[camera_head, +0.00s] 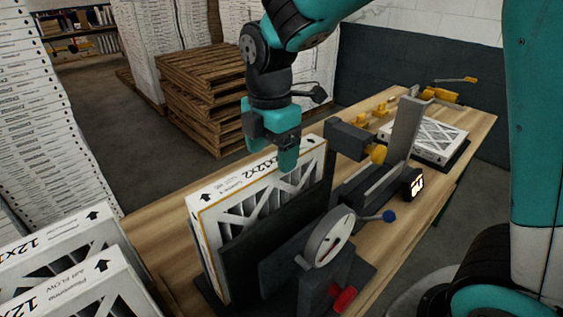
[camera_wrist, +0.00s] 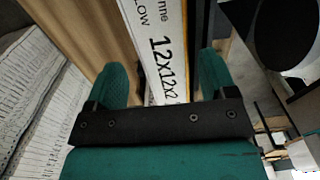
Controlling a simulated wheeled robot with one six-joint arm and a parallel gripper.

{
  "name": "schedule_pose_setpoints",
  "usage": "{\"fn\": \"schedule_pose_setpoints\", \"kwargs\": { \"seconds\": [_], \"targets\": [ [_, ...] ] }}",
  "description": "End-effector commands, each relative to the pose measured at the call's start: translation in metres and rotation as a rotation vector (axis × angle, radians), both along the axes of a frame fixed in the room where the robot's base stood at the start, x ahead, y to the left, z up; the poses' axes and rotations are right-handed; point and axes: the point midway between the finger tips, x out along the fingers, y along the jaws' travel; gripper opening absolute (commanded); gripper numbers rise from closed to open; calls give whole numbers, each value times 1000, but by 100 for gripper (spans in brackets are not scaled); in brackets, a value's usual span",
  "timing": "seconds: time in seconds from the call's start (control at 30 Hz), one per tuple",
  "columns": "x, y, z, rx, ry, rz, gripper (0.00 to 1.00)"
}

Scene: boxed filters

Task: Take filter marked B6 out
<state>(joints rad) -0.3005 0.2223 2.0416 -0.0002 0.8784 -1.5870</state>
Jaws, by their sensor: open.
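A white boxed filter (camera_head: 230,188) with orange edging stands upright in a dark holder (camera_head: 258,243) on the wooden table. Its top edge reads 12x12x2 and bears black arrows; I cannot read a B6 mark on it. My gripper (camera_head: 272,156) is pointed down at the far part of that top edge. In the wrist view, my gripper (camera_wrist: 162,80) is open, with one teal finger on each side of the filter's printed edge (camera_wrist: 160,45). A gap shows beside each finger. The head view hides part of the filter behind the fingers and the holder.
A round dial gauge (camera_head: 330,238) and dark fixtures stand right of the holder. Another white filter (camera_head: 425,140) lies flat at the table's far right. Two boxed filters (camera_head: 85,290) are at the lower left. Wooden pallets (camera_head: 203,95) stand behind. Bare table (camera_head: 160,225) lies left of the holder.

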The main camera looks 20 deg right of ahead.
Motion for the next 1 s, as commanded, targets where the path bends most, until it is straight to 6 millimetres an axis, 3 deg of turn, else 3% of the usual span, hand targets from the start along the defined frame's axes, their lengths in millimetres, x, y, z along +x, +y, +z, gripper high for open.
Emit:
{"fn": "schedule_pose_setpoints", "kwargs": {
  "seconds": [0.1, 0.3, 0.67, 0.9, 1.0],
  "targets": [
    [-1, -1, -20, -1, 4, -1, 78],
    [0, -1, -40, 0, 1, -2, 78],
    [0, -1, -45, 0, -1, -3, 78],
    [0, -1, -45, 1, -3, -3, 22],
    [1, -1, -44, 2, -5, -3, 21]
  ]
}}
